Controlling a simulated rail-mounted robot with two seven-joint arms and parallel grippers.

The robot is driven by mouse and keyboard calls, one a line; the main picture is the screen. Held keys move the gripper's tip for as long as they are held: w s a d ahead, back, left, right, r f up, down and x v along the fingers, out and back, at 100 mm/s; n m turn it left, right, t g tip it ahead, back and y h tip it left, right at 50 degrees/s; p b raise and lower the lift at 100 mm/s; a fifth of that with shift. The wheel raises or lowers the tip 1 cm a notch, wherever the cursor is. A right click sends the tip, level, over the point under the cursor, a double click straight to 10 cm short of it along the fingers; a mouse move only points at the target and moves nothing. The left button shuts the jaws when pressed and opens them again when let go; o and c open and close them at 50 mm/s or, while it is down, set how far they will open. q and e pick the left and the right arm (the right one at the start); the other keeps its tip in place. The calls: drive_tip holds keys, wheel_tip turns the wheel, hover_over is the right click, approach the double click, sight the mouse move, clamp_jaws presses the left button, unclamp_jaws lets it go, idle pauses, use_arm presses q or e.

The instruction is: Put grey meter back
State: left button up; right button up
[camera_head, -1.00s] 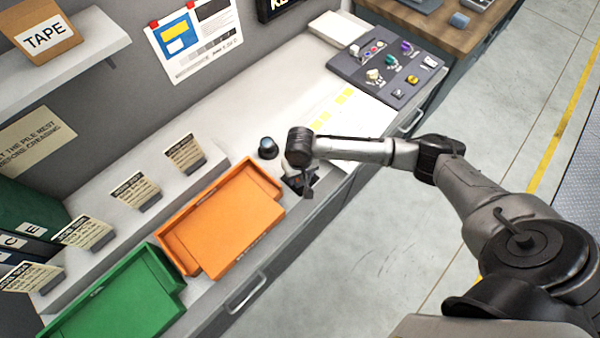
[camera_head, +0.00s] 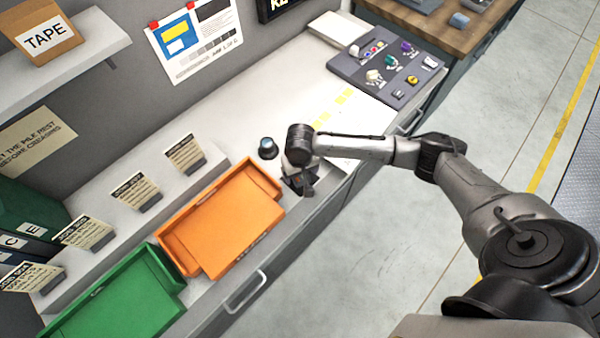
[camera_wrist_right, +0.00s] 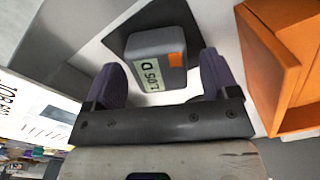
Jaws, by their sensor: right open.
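The grey meter (camera_wrist_right: 150,50), with a pale display and an orange patch, rests on a dark pad (camera_wrist_right: 185,22) in the right wrist view. My right gripper (camera_wrist_right: 162,82) is open, with one purple-padded finger on each side of the meter's near end. I cannot tell whether the fingers touch it. In the head view my right gripper (camera_head: 302,184) is low over the bench, just right of the orange tray (camera_head: 222,225), and largely hides the meter. My left gripper is not in view.
A green tray (camera_head: 118,300) lies at lower left. A dark panel with several coloured knobs (camera_head: 388,68) is at upper right. Small cards stand on the grey ledge (camera_head: 100,222).

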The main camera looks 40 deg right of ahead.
wheel_tip(320, 180, up, 11)
drive_tip(key=p, duration=0.1)
drive_tip(key=s+a+f+n+t+y, duration=0.25)
drive_tip(key=s+a+f+n, duration=0.35)
drive_tip(key=s+a, duration=0.55)
drive_tip(key=s+d+t+h, duration=0.1)
drive_tip(key=s+d, duration=0.3)
drive_tip(key=s, duration=0.8)
drive_tip(key=shift+s+d+f+h, duration=0.2)
drive_tip(key=shift+d+f+h, duration=0.2)
drive_tip(key=shift+h, duration=0.25)
